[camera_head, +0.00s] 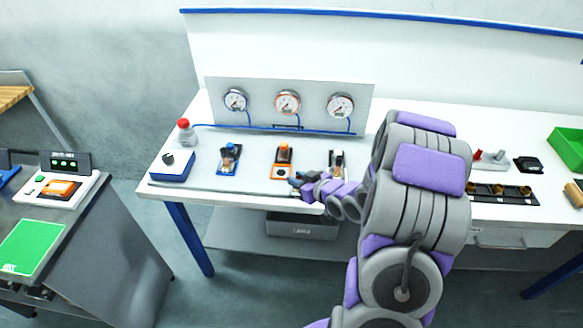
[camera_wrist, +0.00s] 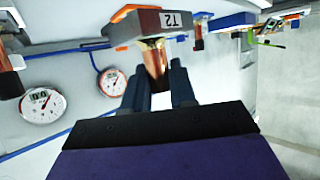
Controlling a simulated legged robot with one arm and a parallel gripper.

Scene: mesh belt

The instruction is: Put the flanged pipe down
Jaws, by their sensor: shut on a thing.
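My gripper (camera_wrist: 160,88) has its two dark fingers on either side of a copper-coloured pipe (camera_wrist: 154,58), shut on it. In the head view my gripper (camera_head: 296,181) is low over the bench, just in front and to the right of the orange stand (camera_head: 282,171). The held pipe is too small to make out there.
A blue stand (camera_head: 228,168) is left of the orange one, and another stand (camera_head: 337,161) is to the right. Three gauges (camera_head: 287,103) on a panel stand behind. A blue box (camera_head: 172,166) and a red-capped bottle (camera_head: 186,135) are at the bench's left end.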

